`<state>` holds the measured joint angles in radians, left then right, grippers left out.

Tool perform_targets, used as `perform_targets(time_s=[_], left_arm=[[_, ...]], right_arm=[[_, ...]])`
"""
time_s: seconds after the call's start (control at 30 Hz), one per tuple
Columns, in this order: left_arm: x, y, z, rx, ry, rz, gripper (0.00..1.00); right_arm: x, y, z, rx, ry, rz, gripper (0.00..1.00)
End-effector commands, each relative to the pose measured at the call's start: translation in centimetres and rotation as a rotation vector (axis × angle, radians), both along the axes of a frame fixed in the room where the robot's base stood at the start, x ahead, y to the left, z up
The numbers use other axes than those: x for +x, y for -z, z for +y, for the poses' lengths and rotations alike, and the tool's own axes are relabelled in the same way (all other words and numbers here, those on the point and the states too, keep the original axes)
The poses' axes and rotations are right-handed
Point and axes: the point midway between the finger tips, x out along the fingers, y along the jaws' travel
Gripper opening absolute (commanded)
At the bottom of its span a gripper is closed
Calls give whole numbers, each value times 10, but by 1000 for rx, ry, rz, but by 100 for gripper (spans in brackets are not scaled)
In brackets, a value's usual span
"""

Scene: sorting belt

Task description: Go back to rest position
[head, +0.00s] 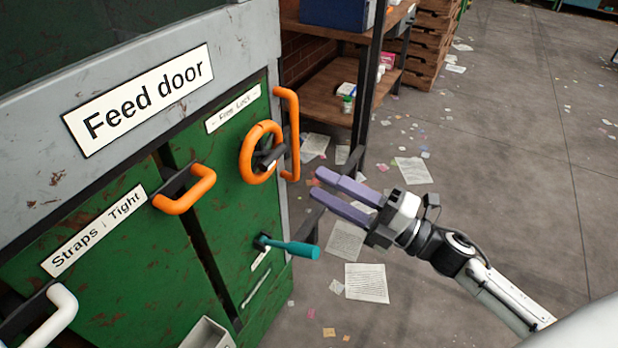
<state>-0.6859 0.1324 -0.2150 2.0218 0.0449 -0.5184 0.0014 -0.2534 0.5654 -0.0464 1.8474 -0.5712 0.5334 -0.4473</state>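My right gripper (332,196) is at the centre right of the head view, on my white and black arm that comes in from the lower right. Its two purple fingers point left toward the green cabinet, with a gap between them and nothing held. It is apart from the orange wheel (252,168) and the teal lever (290,247), to the right of both. My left gripper does not show in the head view.
The green cabinet (130,285) with the "Feed door" sign (140,98) fills the left side. It carries an orange handle (186,196) and a white handle (52,318). A shelf (335,95) stands behind. Paper-littered floor (500,180) lies open at the right.

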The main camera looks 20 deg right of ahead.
Motion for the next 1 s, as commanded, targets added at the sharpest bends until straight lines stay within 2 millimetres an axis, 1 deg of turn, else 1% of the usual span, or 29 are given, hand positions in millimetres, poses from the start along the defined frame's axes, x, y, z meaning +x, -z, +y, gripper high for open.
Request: perform_targets(time_s=[0.13, 0.43, 0.6, 0.67, 0.73, 0.77, 0.87, 0.9, 0.97, 1.0], left_arm=[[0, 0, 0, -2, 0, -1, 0], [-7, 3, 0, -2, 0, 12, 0], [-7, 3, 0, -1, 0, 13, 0], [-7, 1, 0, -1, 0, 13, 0], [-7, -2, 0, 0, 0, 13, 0], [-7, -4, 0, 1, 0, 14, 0], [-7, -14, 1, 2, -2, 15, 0], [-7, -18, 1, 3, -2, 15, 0], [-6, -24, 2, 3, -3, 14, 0], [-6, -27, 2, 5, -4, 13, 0]], right_arm=[[-6, 1, -4, -1, -1, -1, 36], [-6, 1, -5, 0, -1, -2, 36], [-6, 1, -5, 2, 1, 1, 36], [-6, 3, -5, 21, 12, 20, 36], [-6, 11, -6, 90, 52, 88, 36], [-6, 17, -8, 138, 79, 135, 36], [-15, 53, -12, 367, 215, 377, 36], [-24, 76, -11, 479, 283, 504, 36], [-44, 112, -7, 650, 387, 703, 36], [-60, 135, -2, 747, 450, 824, 36]])
